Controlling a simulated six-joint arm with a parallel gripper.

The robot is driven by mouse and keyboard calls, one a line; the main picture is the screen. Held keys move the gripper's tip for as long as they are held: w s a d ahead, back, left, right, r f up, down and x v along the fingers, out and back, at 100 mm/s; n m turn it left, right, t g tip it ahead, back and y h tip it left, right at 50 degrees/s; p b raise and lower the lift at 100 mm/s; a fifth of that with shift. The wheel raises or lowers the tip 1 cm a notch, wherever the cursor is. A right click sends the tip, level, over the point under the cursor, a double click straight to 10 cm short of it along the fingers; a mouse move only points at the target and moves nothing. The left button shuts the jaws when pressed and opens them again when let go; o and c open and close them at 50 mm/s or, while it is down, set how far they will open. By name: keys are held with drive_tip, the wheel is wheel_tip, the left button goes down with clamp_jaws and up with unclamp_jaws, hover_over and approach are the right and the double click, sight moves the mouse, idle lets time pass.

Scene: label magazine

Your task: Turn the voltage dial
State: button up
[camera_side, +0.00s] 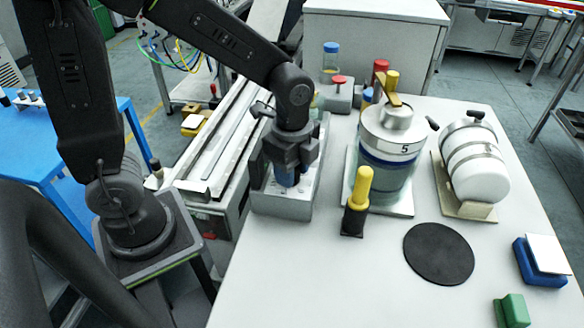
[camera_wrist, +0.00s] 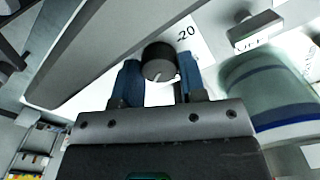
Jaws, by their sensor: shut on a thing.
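The voltage dial (camera_wrist: 158,62) is a round black knob with a light pointer line, on a white panel. The number 20 is printed beside it, to its upper right in the wrist view. My gripper (camera_wrist: 160,72) has one blue finger on each side of the knob and is shut on it. In the side view my gripper (camera_side: 287,176) points down into the grey open-topped housing (camera_side: 280,208). The dial is hidden there by the gripper and housing wall.
A grey switch (camera_wrist: 255,28) marked OFF sits right of the dial. The table's front middle is clear.

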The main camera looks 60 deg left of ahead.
drive_tip(key=n, duration=0.3)
drive_tip(key=o, duration=0.9)
wheel_tip(320, 180, up, 14)
drive_tip(key=shift+f, duration=0.1)
idle(0.3)
